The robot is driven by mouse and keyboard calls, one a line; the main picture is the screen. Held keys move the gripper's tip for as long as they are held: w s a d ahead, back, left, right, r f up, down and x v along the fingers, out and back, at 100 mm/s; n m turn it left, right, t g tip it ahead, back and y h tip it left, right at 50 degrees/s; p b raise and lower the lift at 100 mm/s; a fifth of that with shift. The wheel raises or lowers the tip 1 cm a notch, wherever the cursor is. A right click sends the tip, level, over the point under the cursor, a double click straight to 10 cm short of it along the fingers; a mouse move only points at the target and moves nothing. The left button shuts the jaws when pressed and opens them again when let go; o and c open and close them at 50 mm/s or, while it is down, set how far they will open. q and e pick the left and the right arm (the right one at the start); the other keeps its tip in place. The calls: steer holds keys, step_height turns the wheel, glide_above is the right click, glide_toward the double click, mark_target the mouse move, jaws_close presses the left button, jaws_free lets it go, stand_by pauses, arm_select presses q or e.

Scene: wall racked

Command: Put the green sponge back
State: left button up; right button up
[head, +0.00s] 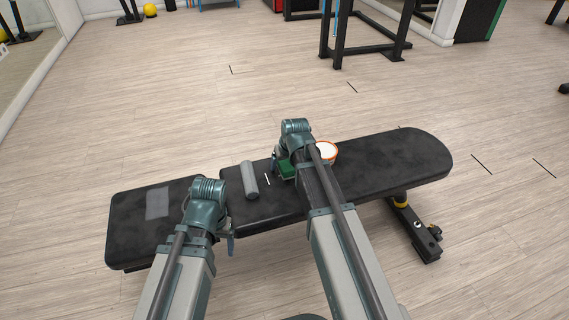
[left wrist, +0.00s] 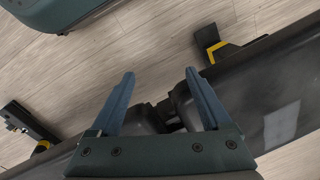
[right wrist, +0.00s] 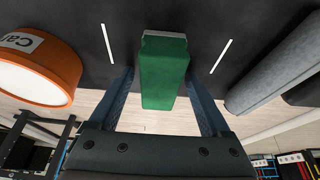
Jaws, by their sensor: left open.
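The green sponge (head: 287,169) is at the middle of the black bench, beside a short white mark. In the right wrist view the sponge (right wrist: 164,72) lies between two white marks, its grey edge toward the bench surface. My right gripper (right wrist: 160,69) is open, with one finger on each side of the sponge; whether either finger touches it, I cannot tell. My right arm partly covers the sponge in the head view. My left gripper (left wrist: 160,70) is open and empty, near the gap between the two bench pads.
The black bench (head: 390,160) bears a grey roller (head: 249,180) left of the sponge and an orange-rimmed white round container (head: 327,151) to its right. A grey patch (head: 157,203) is on the left pad. A dark rack (head: 365,45) stands behind; open floor surrounds the bench.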

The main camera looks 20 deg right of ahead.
steer(key=shift+s+r+p, duration=0.15)
steer(key=shift+r+p, duration=0.55)
steer(key=p+v, duration=1.2)
steer(key=v, duration=0.1)
steer(key=s+a+f+n+g+h, duration=0.1)
steer(key=s+a+n+g, duration=0.1)
steer(key=s+a, duration=0.6)
steer(key=s+a+f+n+g+h, duration=0.1)
steer(key=s+a+g, duration=0.2)
steer(key=s+a, duration=0.55)
step_height(320, 180, up, 29)
steer(key=s+d+p, duration=0.2)
steer(key=p, duration=2.6)
steer(key=shift+s+d+f, duration=0.15)
steer(key=shift+d+f, duration=0.05)
steer(key=shift+d, duration=0.2)
